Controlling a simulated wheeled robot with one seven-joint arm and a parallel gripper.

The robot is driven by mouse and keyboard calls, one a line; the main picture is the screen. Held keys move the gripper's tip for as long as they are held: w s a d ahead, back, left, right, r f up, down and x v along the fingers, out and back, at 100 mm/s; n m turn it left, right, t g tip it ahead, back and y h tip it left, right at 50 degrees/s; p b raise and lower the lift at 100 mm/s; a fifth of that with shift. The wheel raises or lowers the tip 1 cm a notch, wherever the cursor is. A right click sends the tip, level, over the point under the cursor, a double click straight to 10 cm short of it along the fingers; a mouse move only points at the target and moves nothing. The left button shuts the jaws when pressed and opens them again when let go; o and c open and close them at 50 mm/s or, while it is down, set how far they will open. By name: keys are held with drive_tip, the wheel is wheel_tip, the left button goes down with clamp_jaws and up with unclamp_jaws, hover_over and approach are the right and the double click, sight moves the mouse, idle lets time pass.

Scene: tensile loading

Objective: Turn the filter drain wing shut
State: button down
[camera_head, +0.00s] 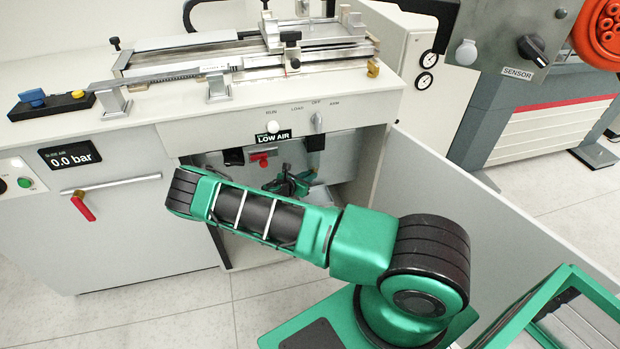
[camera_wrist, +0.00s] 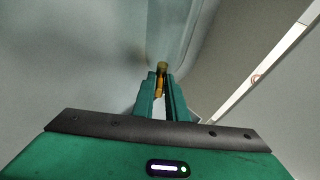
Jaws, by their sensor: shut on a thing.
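In the wrist view, my gripper (camera_wrist: 162,84) has its two green fingers closed around a small brass-yellow piece, which looks like the drain wing (camera_wrist: 162,67). The piece sits at the lower end of a pale, see-through column that looks like the filter bowl (camera_wrist: 178,32). Most of the wing is hidden between the fingers, so I cannot tell its turn angle. In the head view, my gripper (camera_head: 290,184) is inside the open lower cabinet, and the wing cannot be made out there.
The cabinet's open door (camera_head: 480,215) stands at the right. A red-handled valve (camera_head: 262,160) and dark fittings hang under the bench top above my gripper. A LOW AIR sign (camera_head: 273,136) and a 0.0 bar display (camera_head: 70,154) are on the front.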

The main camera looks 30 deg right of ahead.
drive_tip(key=shift+w+a+m+g+h, duration=0.15)
drive_tip(key=shift+w+m+g+h, duration=0.15)
drive_tip(key=shift+m+g, duration=0.65)
drive_tip(key=shift+w+a+m+g+h, duration=0.1)
drive_tip(key=shift+w+m+g+h, duration=0.2)
drive_tip(key=shift+m+g, duration=0.6)
drive_tip(key=c, duration=1.8)
unclamp_jaws()
drive_tip(key=shift+g, duration=0.25)
drive_tip(key=shift+c, duration=0.2)
drive_tip(key=shift+s, duration=0.1)
drive_tip(key=w+v, duration=0.1)
drive_tip(key=v, duration=0.9)
drive_tip(key=shift+s+a, duration=0.4)
drive_tip(key=shift+s, duration=0.1)
